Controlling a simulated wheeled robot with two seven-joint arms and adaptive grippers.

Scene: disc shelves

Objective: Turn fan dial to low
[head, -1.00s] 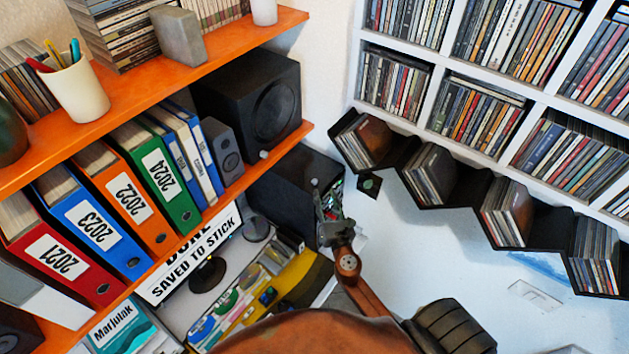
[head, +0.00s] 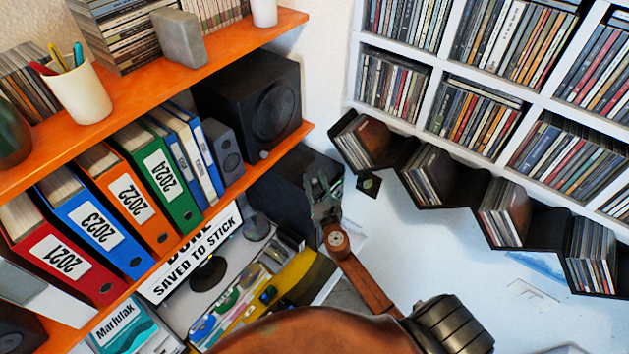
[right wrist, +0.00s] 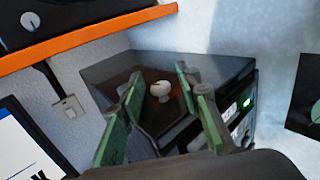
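A round white dial (right wrist: 160,90) sits on the face of a dark box (right wrist: 120,65) in the right wrist view. The dial's pointer direction and any marks around it are too small to read. My right gripper (right wrist: 157,82) is open, with its green fingers on either side of the dial in the picture. I cannot tell whether they touch it. In the head view the dark box (head: 285,185) stands below the orange shelf, and my right gripper (head: 322,182) is in front of its right part. The dial is not distinguishable there. My left gripper is not in view.
An orange shelf (head: 225,195) with binders and speakers runs along the left. Black zigzag disc racks (head: 460,195) hang on the right wall. A green-lit panel (right wrist: 246,103) is at the box's right. A wall switch (right wrist: 68,107) is at the left.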

